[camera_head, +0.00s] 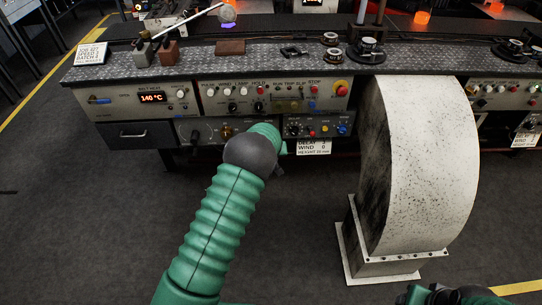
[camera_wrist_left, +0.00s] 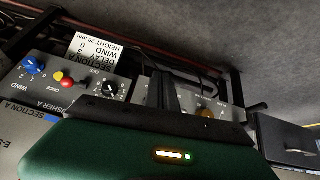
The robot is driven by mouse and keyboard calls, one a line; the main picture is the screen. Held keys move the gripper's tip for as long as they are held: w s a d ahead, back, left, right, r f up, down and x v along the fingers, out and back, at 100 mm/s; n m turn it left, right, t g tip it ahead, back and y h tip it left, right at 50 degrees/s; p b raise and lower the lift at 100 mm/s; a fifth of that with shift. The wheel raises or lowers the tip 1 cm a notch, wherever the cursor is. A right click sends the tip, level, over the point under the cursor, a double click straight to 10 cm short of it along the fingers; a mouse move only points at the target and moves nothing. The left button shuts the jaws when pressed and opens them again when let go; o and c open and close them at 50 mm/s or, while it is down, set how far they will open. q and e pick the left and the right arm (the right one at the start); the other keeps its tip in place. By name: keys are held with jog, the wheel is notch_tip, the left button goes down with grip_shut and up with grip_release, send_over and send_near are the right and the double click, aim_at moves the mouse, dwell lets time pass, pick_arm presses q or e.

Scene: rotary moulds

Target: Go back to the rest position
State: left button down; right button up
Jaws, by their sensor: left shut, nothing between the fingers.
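My left arm reaches from the bottom of the head view up to the console's front. Its green wrist end covers part of the lower panel (camera_head: 206,131), and its fingers are hidden there. In the left wrist view the dark fingers of my left gripper (camera_wrist_left: 164,92) are together and empty, in front of the panel. Whether they touch it I cannot tell. Only a green and black part of my own body shows at the bottom right of the head view; my right gripper is not seen.
The console (camera_head: 250,62) spans the view with knobs and buttons, including a red button (camera_head: 340,90). A white curved duct (camera_head: 425,160) stands to the right of my arm. A label card (camera_head: 313,147) hangs below the panel. The floor (camera_head: 80,220) at left is clear.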

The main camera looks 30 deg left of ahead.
pick_arm(q)
jog(key=s+d+r+m+g+h, duration=0.15)
jog(key=s+d+r, duration=0.3)
jog(key=s, duration=0.65)
jog(key=s+d+r+m+g+h, duration=0.1)
jog(key=s+d+r+m, duration=0.2)
jog(key=s+d, duration=0.5)
jog(key=s+d+r+m+g+h, duration=0.1)
jog(key=s+d+r+m, duration=0.25)
jog(key=s, duration=0.95)
jog(key=w+p+v, duration=0.2)
jog(key=p+v, duration=0.7)
jog(key=w+r+p+v, duration=0.1)
jog(key=w+p+v, duration=0.1)
jog(key=p+v, duration=0.7)
jog(key=shift+s+n, duration=0.25)
jog(key=shift+n, duration=0.05)
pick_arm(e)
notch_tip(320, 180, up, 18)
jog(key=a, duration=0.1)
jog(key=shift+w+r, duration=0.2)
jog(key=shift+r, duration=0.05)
pick_arm(q)
jog(key=shift+f, duration=0.1)
